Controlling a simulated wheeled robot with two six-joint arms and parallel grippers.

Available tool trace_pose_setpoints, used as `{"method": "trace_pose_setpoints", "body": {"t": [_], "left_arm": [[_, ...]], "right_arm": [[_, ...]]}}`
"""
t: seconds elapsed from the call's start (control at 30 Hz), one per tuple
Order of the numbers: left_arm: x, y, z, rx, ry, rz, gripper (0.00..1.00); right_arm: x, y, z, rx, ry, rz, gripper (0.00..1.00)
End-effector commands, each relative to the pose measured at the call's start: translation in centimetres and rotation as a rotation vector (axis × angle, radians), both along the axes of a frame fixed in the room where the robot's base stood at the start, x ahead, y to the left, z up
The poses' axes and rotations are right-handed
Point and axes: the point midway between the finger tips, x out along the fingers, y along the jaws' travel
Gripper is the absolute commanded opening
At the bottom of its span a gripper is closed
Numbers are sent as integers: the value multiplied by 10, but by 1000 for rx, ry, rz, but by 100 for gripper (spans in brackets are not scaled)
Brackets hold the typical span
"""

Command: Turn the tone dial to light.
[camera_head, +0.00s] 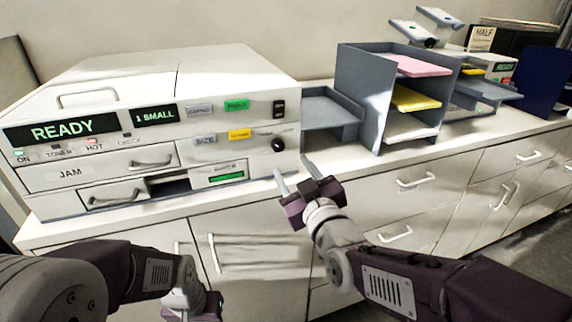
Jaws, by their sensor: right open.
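The tone dial (278,145) is a small black round knob on the right of the copier's front panel. Its setting is too small to read. The white copier (150,75) shows READY and 1 SMALL on its displays. My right gripper (295,172) is open and empty, its two fingers pointing up toward the copier's right end. It appears below and slightly right of the dial, apart from it. My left gripper (192,304) is low at the bottom edge, in front of the cabinets, and its fingers cannot be made out.
A black rocker switch (279,108) sits above the dial. A grey side tray (328,106) sticks out right of the copier. A grey paper sorter (362,100) holds pink, yellow and white sheets. The counter's front edge (375,165) and cabinet handles lie near my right gripper.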

Motion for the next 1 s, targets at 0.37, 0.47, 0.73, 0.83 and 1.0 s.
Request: {"method": "trace_pose_setpoints", "body": {"t": [0.37,0.47,0.73,0.83,1.0], "left_arm": [[0,0,6,0,0,0,0],[0,0,7,0,0,0,0],[0,0,8,0,0,0,0],[0,0,7,0,0,0,0],[0,0,7,0,0,0,0]], "right_arm": [[63,20,1,-2,4,-2,51],[77,24,1,-1,4,-2,51],[87,27,1,-1,2,-2,51],[86,27,1,-1,2,-2,51],[86,27,1,-1,2,-2,3]]}}
